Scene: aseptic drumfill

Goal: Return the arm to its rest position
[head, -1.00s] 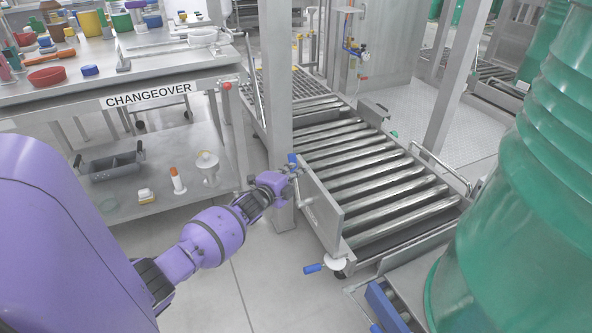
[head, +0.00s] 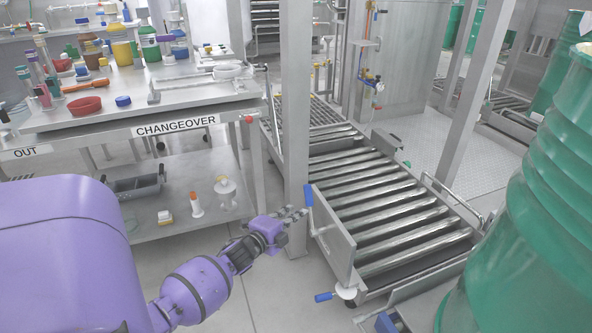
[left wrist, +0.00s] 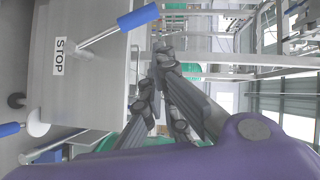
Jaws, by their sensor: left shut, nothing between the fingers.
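My left gripper (head: 293,214) is shut and empty at the end of my purple arm, in the lower middle of the head view. It is just left of the stop plate (head: 334,236) at the near end of the roller conveyor. A blue-handled lever (head: 308,196) on that plate stands close to the fingertips, with a small gap that is hard to judge. In the left wrist view the dark fingers (left wrist: 158,72) are together, and the plate with its STOP label (left wrist: 60,57) and the blue handle (left wrist: 138,17) are to their left. My right gripper is out of view.
A steel post (head: 296,100) stands behind my gripper. The CHANGEOVER bench (head: 215,107) is to the left, with containers on top and small items on its lower shelf. A green drum (head: 535,220) fills the right side. Bare floor shows below the bench.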

